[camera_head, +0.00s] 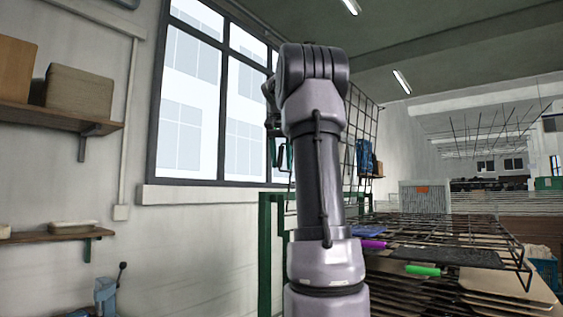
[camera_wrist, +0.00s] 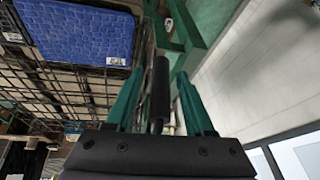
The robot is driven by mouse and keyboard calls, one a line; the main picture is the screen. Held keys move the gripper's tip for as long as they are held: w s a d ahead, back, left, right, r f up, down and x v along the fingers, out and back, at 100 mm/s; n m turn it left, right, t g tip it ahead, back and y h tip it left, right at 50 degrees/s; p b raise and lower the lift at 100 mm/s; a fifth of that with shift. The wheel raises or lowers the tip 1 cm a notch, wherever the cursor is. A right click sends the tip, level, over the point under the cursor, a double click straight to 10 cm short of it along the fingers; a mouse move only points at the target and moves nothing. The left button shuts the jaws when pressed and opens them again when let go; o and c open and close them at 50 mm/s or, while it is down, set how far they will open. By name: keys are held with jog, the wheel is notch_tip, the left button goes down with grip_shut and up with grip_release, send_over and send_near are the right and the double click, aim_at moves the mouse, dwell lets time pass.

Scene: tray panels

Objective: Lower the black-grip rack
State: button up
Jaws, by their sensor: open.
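The raised wire rack (camera_head: 374,118) stands steeply tilted behind my arm in the head view, partly hidden by it. In the wrist view, a black cylindrical grip (camera_wrist: 160,95) lies between the two green fingers of my gripper (camera_wrist: 159,74), with gaps on both sides. My gripper is open around it and not closed on it. Wire mesh (camera_wrist: 75,98) fills the left of the wrist view.
Lower racks lie flat at right, one with a purple grip (camera_head: 374,245) and one with a green grip (camera_head: 422,270). A green frame post (camera_head: 265,250) stands left of my arm. A blue panel (camera_wrist: 75,35) shows in the wrist view. Wall shelves (camera_head: 60,115) are at left.

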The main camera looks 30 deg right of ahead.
grip_shut()
dwell(1.4)
